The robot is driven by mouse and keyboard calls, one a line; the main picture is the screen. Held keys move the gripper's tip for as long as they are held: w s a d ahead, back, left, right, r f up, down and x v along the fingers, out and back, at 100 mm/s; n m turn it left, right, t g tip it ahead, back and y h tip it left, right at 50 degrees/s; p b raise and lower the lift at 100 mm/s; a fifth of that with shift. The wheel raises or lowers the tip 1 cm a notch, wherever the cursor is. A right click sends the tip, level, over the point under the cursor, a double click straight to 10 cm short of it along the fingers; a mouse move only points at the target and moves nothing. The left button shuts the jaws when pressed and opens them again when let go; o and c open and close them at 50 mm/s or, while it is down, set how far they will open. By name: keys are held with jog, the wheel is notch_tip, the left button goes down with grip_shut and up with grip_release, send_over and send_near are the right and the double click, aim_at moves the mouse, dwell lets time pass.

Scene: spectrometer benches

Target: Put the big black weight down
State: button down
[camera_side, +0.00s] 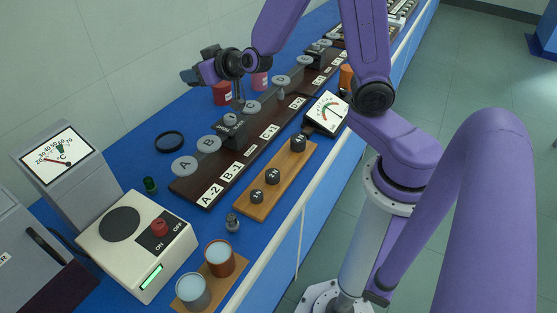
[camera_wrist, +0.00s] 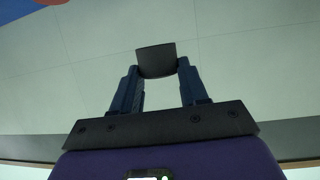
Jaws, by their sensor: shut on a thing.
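My gripper (camera_wrist: 157,85) is shut on a black weight (camera_wrist: 156,60), which sits between the two dark blue fingertips in the wrist view. In the side view my gripper (camera_side: 197,73) is raised above the blue bench, over the far side near the wall, and points left. The held weight is hard to separate from the dark fingers there. The wrist view shows pale wall or floor behind the weight, with no surface touching it. A wooden strip (camera_side: 248,209) on the bench carries three small dark weights, the nearest one (camera_side: 257,196) marked 1N.
A dark board (camera_side: 190,190) with lettered grey discs and labels runs along the blue bench (camera_side: 165,165). A black ring (camera_side: 169,142) lies left of it. A white hotplate (camera_side: 150,225), a temperature gauge (camera_side: 58,160), red containers (camera_side: 222,94) and two cups (camera_side: 219,258) stand around.

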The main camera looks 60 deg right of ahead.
jog(key=s+a+f+m+h, duration=0.2)
jog(key=s+a+f+h, duration=0.1)
jog(key=s+f, duration=0.3)
jog(key=m+g+h, duration=0.4)
jog(key=m+h, duration=0.2)
send_over(287, 168)
notch_tip(287, 168, down, 4)
jog(key=shift+d+r, duration=0.15)
jog(key=shift+r, duration=0.05)
jog(key=shift+f, duration=0.15)
jog(key=shift+f, duration=4.7)
jog(key=c, duration=0.6)
grip_release()
jog(key=shift+f, duration=0.2)
